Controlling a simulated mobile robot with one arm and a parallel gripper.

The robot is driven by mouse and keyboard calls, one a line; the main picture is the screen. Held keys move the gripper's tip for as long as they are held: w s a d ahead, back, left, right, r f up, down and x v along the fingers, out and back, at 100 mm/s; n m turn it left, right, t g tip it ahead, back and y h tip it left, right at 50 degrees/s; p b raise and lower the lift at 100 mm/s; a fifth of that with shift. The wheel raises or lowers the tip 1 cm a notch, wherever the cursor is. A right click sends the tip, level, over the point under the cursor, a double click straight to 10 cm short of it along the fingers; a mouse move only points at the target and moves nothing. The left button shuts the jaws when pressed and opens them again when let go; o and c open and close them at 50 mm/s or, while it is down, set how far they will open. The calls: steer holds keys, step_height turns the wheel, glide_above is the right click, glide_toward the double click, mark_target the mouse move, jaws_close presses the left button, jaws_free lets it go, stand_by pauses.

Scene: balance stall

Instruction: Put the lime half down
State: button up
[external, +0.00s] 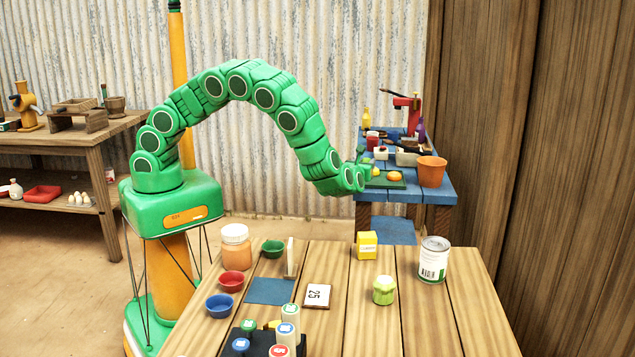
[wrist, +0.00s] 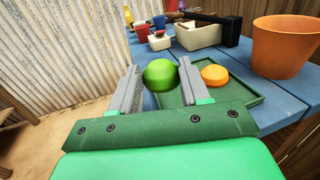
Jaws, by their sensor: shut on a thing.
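The lime half (wrist: 160,74) is a bright green rounded piece. My gripper (wrist: 160,80) is shut on it, with one grey finger on each side in the wrist view. The lime half appears over the left edge of a dark green tray (wrist: 212,132); I cannot tell whether it touches the tray. In the external view my gripper (external: 366,172) is at the blue table (external: 445,188), and the lime half is too small there to make out clearly. An orange half (wrist: 214,75) lies on the tray, to the right of my gripper.
An orange pot (wrist: 286,46) stands right of the tray. Behind are a pale bin (wrist: 200,36) with a dark-handled tool and small cups (wrist: 160,40). The wooden table (external: 420,315) in front holds bowls, jars and a can (external: 433,262). Wooden boards wall off the right.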

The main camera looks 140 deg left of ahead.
mark_target(371, 185)
steer(key=shift+w+a+f, duration=0.25)
steer(key=shift+a+f, duration=0.15)
steer(key=shift+f, duration=0.2)
steer(key=shift+w+a+f, duration=0.3)
steer(key=shift+a+f, duration=0.1)
steer(key=shift+f, duration=0.15)
steer(key=shift+w+a+f, duration=0.25)
steer(key=shift+a+f, duration=0.15)
steer(key=shift+f, duration=1.4)
steer(key=shift+f, duration=0.25)
steer(key=o, duration=1)
steer(key=shift+o, duration=0.2)
steer(key=shift+w+v, duration=0.15)
steer(key=shift+v, duration=1.8)
steer(key=shift+w+v, duration=0.2)
steer(key=shift+v, duration=1.75)
steer(key=shift+a+r, duration=0.15)
steer(key=shift+a, duration=0.05)
